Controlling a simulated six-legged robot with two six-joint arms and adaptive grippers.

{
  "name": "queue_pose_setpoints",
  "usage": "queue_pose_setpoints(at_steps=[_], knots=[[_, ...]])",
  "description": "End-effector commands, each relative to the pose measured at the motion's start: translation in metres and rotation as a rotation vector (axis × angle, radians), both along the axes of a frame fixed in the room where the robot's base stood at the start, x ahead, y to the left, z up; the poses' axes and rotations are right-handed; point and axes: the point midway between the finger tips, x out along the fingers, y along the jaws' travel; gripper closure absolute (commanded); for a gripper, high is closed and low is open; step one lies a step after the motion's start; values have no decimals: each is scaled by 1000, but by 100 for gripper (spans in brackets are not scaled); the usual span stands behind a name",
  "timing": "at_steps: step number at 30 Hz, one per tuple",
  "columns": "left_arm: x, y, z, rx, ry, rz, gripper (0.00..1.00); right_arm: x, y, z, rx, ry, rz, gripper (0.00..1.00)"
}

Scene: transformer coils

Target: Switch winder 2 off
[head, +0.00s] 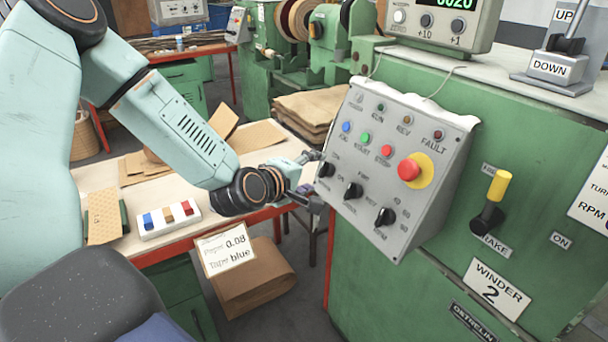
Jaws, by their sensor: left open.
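Winder 2 is the green machine (393,285) on the right, with a "WINDER 2" plate (496,289). Its tilted grey control panel (440,185) carries three black rotary knobs: left (326,169), middle (352,190) and right (385,217). Above them are blue (346,127), green (365,137) and red (386,151) buttons, and a red mushroom button (408,170) on yellow. The small panel lettering is partly too blurred to read. My left gripper (312,180) is open at the panel's left edge, with its fingers around or just beside the left knob; contact cannot be told. My right gripper is not in view.
A yellow-handled brake lever (498,188) sticks out on the right. An UP/DOWN lever (560,60) and a counter box (445,22) stand on top. Another winder (255,75) stands behind.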

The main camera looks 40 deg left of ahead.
Motion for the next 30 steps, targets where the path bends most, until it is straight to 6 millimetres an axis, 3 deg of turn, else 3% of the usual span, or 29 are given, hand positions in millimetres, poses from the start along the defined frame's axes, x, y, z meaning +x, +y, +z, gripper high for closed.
queue_pose_setpoints(at_steps=[12, 30], knots=[[-26, 0, 10, -4, -1, 3, 38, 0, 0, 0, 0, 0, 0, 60], [-30, -2, 11, 0, 0, -2, 38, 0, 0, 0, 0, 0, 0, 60]])
